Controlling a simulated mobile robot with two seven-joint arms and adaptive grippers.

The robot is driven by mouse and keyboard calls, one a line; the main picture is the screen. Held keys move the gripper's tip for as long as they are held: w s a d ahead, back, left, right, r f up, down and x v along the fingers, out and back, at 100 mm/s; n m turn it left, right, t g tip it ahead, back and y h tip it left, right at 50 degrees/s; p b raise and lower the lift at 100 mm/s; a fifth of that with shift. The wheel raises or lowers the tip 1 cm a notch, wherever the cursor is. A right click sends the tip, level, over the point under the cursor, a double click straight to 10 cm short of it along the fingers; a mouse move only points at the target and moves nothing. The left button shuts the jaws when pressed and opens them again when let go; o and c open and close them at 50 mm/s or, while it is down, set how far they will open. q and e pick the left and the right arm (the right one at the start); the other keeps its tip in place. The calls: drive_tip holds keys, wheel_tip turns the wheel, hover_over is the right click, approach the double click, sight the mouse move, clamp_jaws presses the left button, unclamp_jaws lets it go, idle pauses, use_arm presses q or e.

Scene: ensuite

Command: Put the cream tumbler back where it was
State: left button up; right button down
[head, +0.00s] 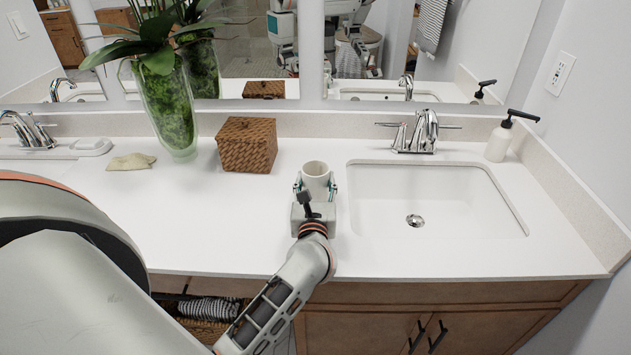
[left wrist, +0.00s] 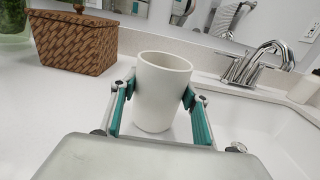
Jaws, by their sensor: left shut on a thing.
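The cream tumbler (head: 316,174) is upright at the left edge of the right-hand sink, on or just above the white counter; I cannot tell whether its base touches. My left gripper (head: 315,188) is shut on it from the front, one finger on each side. In the left wrist view the tumbler (left wrist: 161,90) stands between the teal finger pads (left wrist: 158,108), its open rim up and its inside empty as far as I see. My right gripper is not in view.
A woven brown box (head: 247,146) stands left of the tumbler, with a glass plant vase (head: 166,105) beyond it. The sink basin (head: 432,200) lies right, with a chrome faucet (head: 424,132) and soap bottle (head: 499,142) behind. The counter (head: 215,215) front left of the tumbler is clear.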

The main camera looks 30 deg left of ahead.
use_arm(q)
drive_tip(key=o, duration=1.3)
drive_tip(key=shift+f, duration=0.15)
drive_tip(key=shift+r, duration=0.3)
drive_tip(key=v, duration=0.6)
drive_tip(key=b+v, duration=0.1)
drive_tip(key=v, duration=0.4)
drive_tip(key=shift+s+d+f+b, duration=0.2)
drive_tip(key=shift+s+b, duration=0.1)
drive_tip(key=shift+s, duration=0.05)
drive_tip(key=shift+s+d, duration=0.1)
